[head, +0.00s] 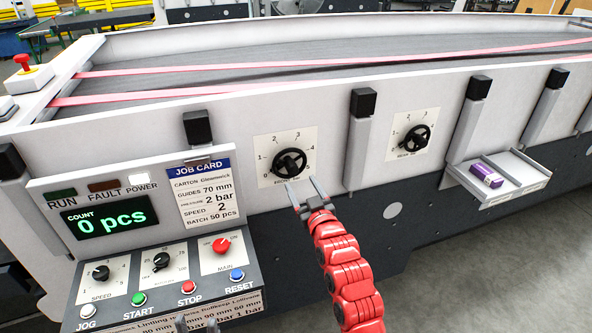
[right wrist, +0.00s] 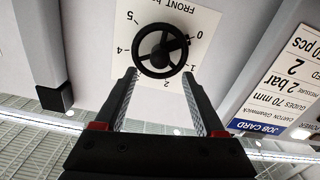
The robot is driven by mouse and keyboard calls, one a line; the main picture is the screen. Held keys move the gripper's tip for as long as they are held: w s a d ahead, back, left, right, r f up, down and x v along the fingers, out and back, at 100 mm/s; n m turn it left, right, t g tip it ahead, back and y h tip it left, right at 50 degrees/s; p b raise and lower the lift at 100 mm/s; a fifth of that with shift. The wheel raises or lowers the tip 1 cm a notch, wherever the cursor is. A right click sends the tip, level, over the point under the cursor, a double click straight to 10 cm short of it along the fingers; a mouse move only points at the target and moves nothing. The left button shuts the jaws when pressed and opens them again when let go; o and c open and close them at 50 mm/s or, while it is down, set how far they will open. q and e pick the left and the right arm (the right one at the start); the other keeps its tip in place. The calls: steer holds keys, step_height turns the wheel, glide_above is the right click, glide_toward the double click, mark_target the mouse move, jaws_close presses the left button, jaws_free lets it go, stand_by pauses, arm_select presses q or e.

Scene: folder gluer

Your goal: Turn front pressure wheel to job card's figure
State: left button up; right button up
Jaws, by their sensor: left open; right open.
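The front pressure wheel (head: 289,162), a black handwheel on a cream dial plate (head: 303,137), sits on the machine's side. It also shows in the right wrist view (right wrist: 162,50), upside down, with its knob side towards 0. The job card (head: 205,193) reads pressure 2 bar. My right gripper (head: 306,188) is open and empty, just below the wheel in the head view. In the right wrist view its fingertips (right wrist: 159,74) are apart, with the wheel just beyond them; contact cannot be told. My left gripper (head: 197,323) shows only its open tips at the bottom edge.
A second black wheel (head: 415,138) is on the right. A control panel (head: 160,268) with knobs and buttons juts out at lower left, below the display (head: 110,219). Black-capped posts (head: 361,140) flank the wheels. A tray (head: 520,170) with a purple box (head: 487,175) is at right.

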mark_target(294, 172)
steer(key=shift+p+x, duration=0.8)
steer(key=shift+x, duration=2)
jaws_close()
